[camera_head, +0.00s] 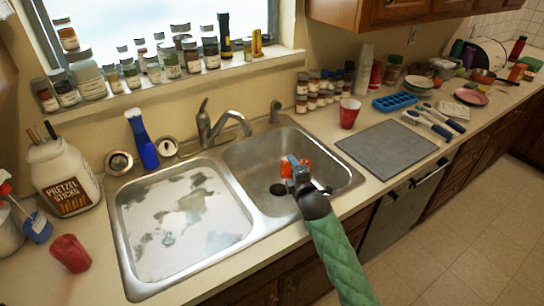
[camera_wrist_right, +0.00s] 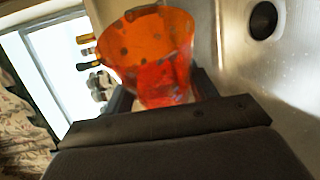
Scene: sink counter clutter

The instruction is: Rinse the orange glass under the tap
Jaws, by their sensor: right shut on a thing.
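The orange glass (camera_head: 289,167) is see-through. My right gripper (camera_head: 299,172) is shut on it and holds it over the right basin (camera_head: 258,165) of the steel sink. In the right wrist view the glass (camera_wrist_right: 150,50) stands between the fingers (camera_wrist_right: 165,95), with its wide rim away from the palm. The tap (camera_head: 226,123) stands behind the sink. Its spout end is up and left of the glass in the head view. I cannot tell whether water runs from it. My left gripper is not in view.
The left basin (camera_head: 135,215) holds cloudy water. A drying mat (camera_head: 386,148) and a red cup (camera_head: 349,113) are right of the sink. Several jars line the sill.

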